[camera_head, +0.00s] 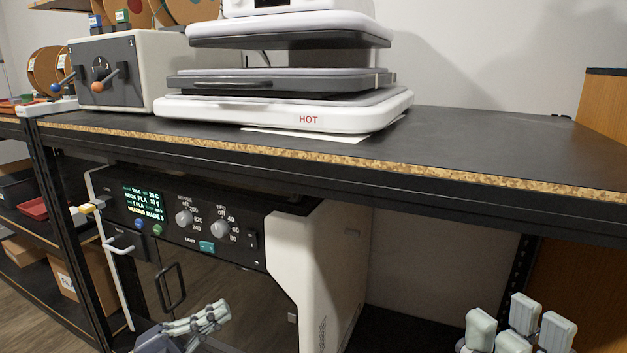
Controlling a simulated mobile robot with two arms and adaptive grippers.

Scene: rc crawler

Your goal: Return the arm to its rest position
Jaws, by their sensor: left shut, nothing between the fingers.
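My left gripper (208,316) is low in the head view, in front of the lower part of the white and black 3D printer. Its pale fingers lie close together, shut, with nothing seen between them. My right gripper (518,328) is at the bottom right, its pale finger pads pointing up and spread apart. It looks open and empty. Both grippers are below the height of the bench top, and most of both arms is outside the view.
A dark bench top (480,140) with a chipboard edge crosses the view. On it stand a heat press (285,112) marked HOT and a grey box (140,65) with levers. The printer (320,270) stands below. A wooden panel (605,115) is at right.

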